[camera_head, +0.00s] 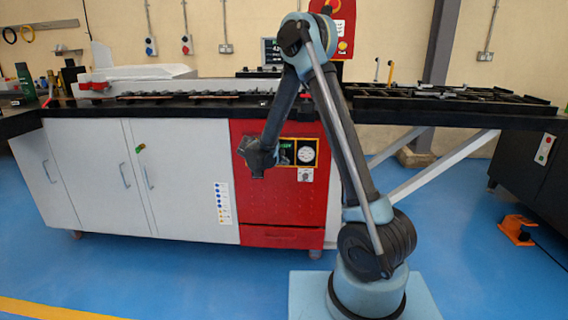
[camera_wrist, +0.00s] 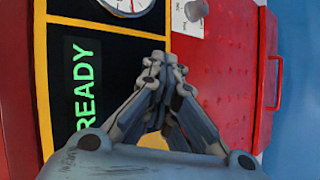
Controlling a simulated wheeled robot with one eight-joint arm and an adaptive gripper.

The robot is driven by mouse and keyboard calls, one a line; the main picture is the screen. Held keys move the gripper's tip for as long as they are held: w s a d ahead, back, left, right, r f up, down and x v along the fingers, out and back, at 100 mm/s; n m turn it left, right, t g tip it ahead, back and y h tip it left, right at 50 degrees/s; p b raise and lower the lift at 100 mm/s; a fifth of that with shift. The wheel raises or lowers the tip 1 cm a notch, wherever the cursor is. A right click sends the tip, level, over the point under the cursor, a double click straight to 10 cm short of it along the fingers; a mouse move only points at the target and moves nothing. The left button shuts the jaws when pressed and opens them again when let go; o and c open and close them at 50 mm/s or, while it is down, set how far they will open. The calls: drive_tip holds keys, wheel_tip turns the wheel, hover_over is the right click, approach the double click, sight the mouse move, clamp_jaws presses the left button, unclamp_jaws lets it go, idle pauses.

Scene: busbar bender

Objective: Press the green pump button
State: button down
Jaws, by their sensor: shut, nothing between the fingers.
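My gripper (camera_wrist: 166,62) is shut and empty. Its fingertips are in front of a black panel with a yellow border, near the red cabinet face. The panel holds a lit green READY display (camera_wrist: 82,85) and a dial gauge (camera_wrist: 128,4). In the head view my gripper (camera_head: 258,170) hangs at the left of this panel, before the red cabinet (camera_head: 275,210). I cannot make out a green pump button on the panel; my gripper covers part of it in the wrist view.
A grey knob (camera_wrist: 196,10) on a white plate sits beside the panel. A red drawer with a handle (camera_wrist: 272,82) is lower on the cabinet. The black worktop (camera_head: 180,108) runs above. An orange foot pedal (camera_head: 517,228) stands at the right. The blue floor in front is clear.

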drive_tip(key=shift+s, duration=0.1)
idle(0.3)
drive_tip(key=shift+s, duration=0.75)
drive_tip(key=shift+s, duration=0.1)
drive_tip(key=s, duration=0.4)
drive_tip(key=shift+s+a, duration=0.1)
drive_tip(key=shift+s, duration=0.3)
idle(0.4)
